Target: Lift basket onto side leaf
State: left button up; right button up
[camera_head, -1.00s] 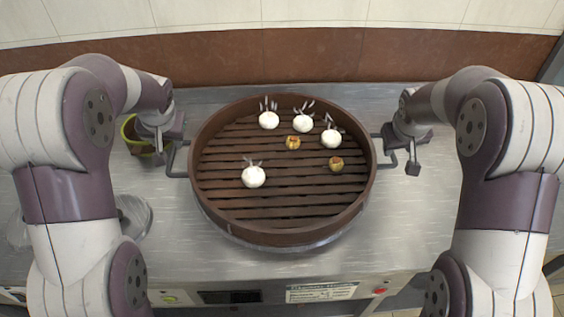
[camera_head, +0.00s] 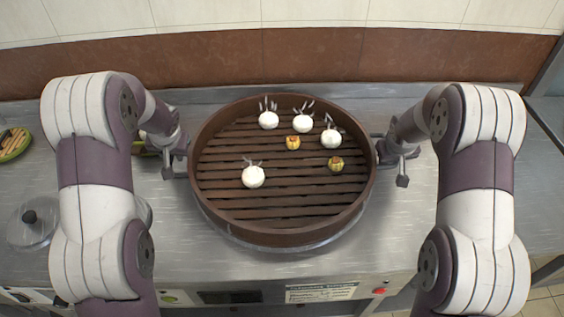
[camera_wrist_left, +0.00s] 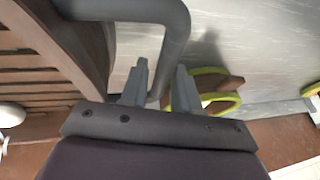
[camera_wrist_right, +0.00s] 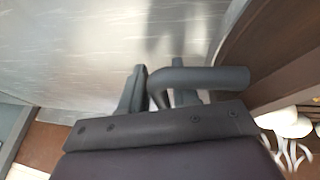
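A round brown steamer basket (camera_head: 285,237) with a slatted floor sits level on the steel counter unit. It holds white eared buns (camera_head: 253,177) and small yellow dumplings (camera_head: 292,142). My left gripper (camera_head: 172,160) is at the basket's left handle. In the left wrist view the grey handle (camera_wrist_left: 178,45) passes between its spread fingers (camera_wrist_left: 162,85). My right gripper (camera_head: 398,165) is at the right handle. In the right wrist view that handle (camera_wrist_right: 205,79) bends in between its spread fingers (camera_wrist_right: 158,95). Both grippers look open around the handles; contact is unclear.
A steel side surface (camera_head: 548,125) lies at the far right beyond a seam and looks clear. A green-rimmed dish (camera_head: 14,144) and a knobbed lid (camera_head: 32,226) are at the left. A brown wall strip (camera_head: 300,55) runs behind.

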pick_arm(q)
grip_shut()
pick_arm(e)
grip_shut()
dwell(0.9)
